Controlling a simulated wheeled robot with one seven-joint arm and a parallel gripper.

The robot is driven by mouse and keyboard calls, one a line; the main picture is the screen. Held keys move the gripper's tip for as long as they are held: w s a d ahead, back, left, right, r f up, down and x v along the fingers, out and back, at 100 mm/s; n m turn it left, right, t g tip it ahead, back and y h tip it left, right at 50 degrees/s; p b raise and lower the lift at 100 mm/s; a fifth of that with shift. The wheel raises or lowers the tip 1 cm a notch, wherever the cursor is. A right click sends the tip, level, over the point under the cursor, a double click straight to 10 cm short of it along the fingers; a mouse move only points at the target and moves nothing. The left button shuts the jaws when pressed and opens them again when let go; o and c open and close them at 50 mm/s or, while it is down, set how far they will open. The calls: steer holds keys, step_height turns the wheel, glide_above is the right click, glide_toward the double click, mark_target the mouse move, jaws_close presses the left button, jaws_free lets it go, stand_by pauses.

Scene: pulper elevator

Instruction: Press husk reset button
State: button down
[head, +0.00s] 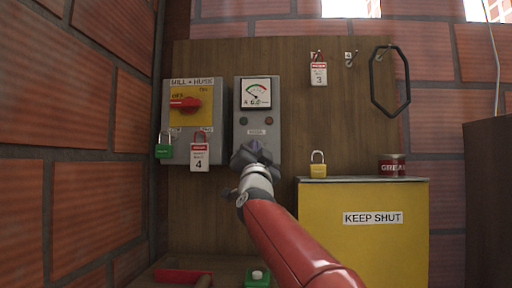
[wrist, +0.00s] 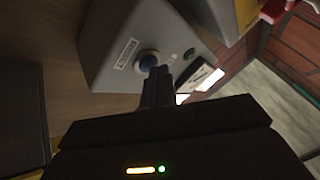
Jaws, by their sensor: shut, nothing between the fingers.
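A grey control box (head: 257,105) with a dial meter (head: 256,92), a green lamp and a red lamp is fixed to the wooden board. In the wrist view its face shows a round blue button (wrist: 148,62) in a pale ring, beside a small label (wrist: 122,53) too blurred to read. My gripper (head: 253,153) is in front of the lower part of this box and hides the button area in the head view. In the wrist view my gripper (wrist: 160,72) is shut and empty, its fingertips beside the blue button. Whether they touch it I cannot tell.
Left is the mill and husk switch box (head: 188,118) with a red handle, a green padlock (head: 164,150) and a tag (head: 199,155). Right is a yellow cabinet (head: 373,237) bearing a yellow padlock (head: 318,170) and a red tin (head: 392,167). A green-topped box (head: 258,277) stands below.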

stand_by(0.5)
steer(key=shift+s+f+b, duration=0.1)
steer(key=shift+s+b, duration=0.3)
steer(key=shift+s, duration=0.4)
steer(key=shift+s, duration=0.1)
steer(key=s+b, duration=0.1)
steer(key=s, duration=0.3)
steer(key=shift+s+a+b, duration=0.1)
steer(key=shift+s+b, duration=0.25)
steer(key=shift+s, duration=0.05)
